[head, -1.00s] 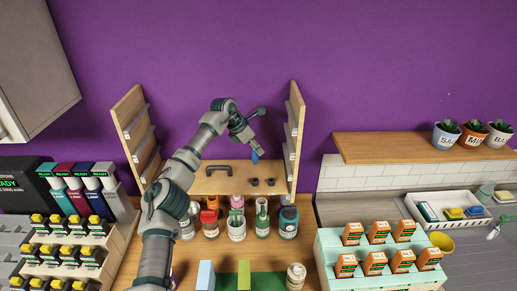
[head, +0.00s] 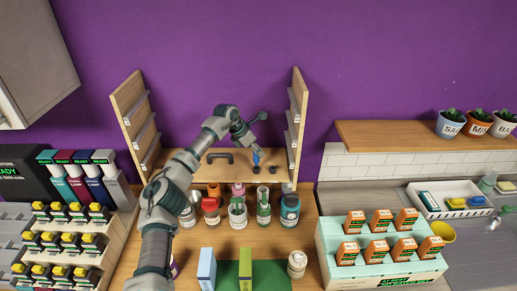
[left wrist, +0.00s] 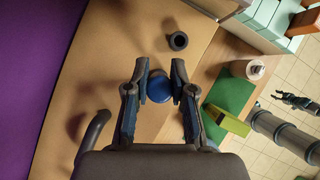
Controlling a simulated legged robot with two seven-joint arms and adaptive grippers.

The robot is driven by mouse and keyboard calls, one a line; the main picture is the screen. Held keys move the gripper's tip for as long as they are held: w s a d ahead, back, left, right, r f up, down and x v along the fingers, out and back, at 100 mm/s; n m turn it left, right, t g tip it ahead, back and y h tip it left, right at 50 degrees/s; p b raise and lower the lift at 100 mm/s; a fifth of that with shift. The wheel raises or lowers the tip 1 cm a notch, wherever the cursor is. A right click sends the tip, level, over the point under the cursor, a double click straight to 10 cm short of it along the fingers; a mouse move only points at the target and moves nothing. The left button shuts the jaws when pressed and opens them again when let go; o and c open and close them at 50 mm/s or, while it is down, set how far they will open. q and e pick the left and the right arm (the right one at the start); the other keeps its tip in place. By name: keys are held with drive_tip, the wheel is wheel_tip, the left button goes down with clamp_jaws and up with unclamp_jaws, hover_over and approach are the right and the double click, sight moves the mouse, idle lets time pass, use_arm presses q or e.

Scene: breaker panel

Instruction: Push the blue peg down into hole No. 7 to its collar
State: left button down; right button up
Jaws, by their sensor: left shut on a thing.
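My left gripper (head: 259,142) is over the wooden board at the back of the counter. It is shut on the blue peg (head: 256,157), which points down, close to upright. The peg's lower end is at the left of two dark rings on the board; how deep it sits cannot be told. In the left wrist view the peg's round blue top (left wrist: 159,88) shows between the fingertips. The other dark ring (head: 273,167) is empty, to the right. I cannot read any hole number. A small dark shape, seemingly my right gripper (left wrist: 293,101), shows at the wrist view's right edge.
A dark handle (head: 219,156) stands on the board left of the peg. Wooden side racks (head: 134,113) and (head: 296,120) flank the board. Several jars (head: 237,212) stand in front. A green mat (head: 230,275) with upright boxes lies nearer.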

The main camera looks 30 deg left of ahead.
use_arm(q)
drive_tip(key=shift+a, duration=0.15)
drive_tip(key=shift+d, duration=0.2)
drive_tip(key=shift+d, duration=0.2)
drive_tip(key=shift+a+p, duration=0.15)
drive_tip(key=shift+p, duration=0.15)
idle(0.3)
drive_tip(key=shift+p, duration=0.35)
drive_tip(key=shift+p, duration=0.35)
idle(0.4)
drive_tip(key=shift+f+b, duration=0.4)
drive_tip(key=shift+f, duration=1.05)
